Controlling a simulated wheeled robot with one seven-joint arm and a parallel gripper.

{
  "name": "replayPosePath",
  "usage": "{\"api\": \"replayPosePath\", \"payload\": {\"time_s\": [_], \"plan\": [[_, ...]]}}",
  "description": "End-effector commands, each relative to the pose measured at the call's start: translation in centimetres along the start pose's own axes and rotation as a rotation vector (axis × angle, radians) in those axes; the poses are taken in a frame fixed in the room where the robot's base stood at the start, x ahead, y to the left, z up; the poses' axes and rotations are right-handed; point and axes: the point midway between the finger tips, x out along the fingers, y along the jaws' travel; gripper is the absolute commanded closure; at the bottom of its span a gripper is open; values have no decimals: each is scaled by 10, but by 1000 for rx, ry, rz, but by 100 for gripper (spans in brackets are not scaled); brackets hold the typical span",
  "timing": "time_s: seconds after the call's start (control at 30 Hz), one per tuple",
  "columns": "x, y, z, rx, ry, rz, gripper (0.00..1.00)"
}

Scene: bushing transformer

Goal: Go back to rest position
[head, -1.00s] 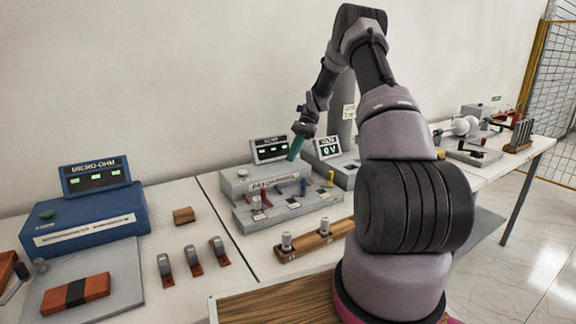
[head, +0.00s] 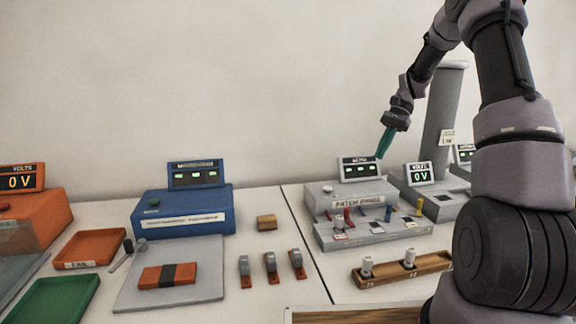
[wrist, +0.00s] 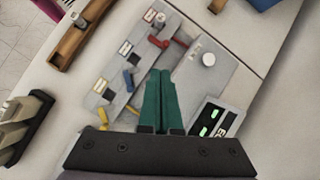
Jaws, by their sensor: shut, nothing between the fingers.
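My gripper (head: 384,143) hangs at the end of my raised arm, above the back of the grey patch panel (head: 345,196), by its small display (head: 359,169). In the wrist view its green fingers (wrist: 159,102) are together with nothing between them. The patch panel also shows beneath the fingers in the wrist view (wrist: 205,85), with red, blue and yellow plugs on it. My arm fills the right side of the head view and hides part of the bench there.
A wooden block with metal posts (head: 403,268) lies in front of the panel. A blue meter box (head: 182,211), three small clamps (head: 270,268), a red tray (head: 90,249), a green tray (head: 52,300) and an orange volts box (head: 32,222) stand left. A grey column (head: 440,110) rises at right.

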Motion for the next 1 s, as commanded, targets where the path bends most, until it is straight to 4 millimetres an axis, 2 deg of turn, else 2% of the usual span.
{"api": "replayPosePath", "payload": {"time_s": [0.03, 0.2, 0.5, 0.8, 1.0], "plan": [[-11, 2, 19, -29, 43, -4, 100], [-37, 12, 73, -119, 180, -18, 100], [-64, 46, 163, -273, 414, -64, 100], [-67, 94, 238, -420, 637, -135, 100], [-57, 129, 275, -516, 778, -194, 100]]}}
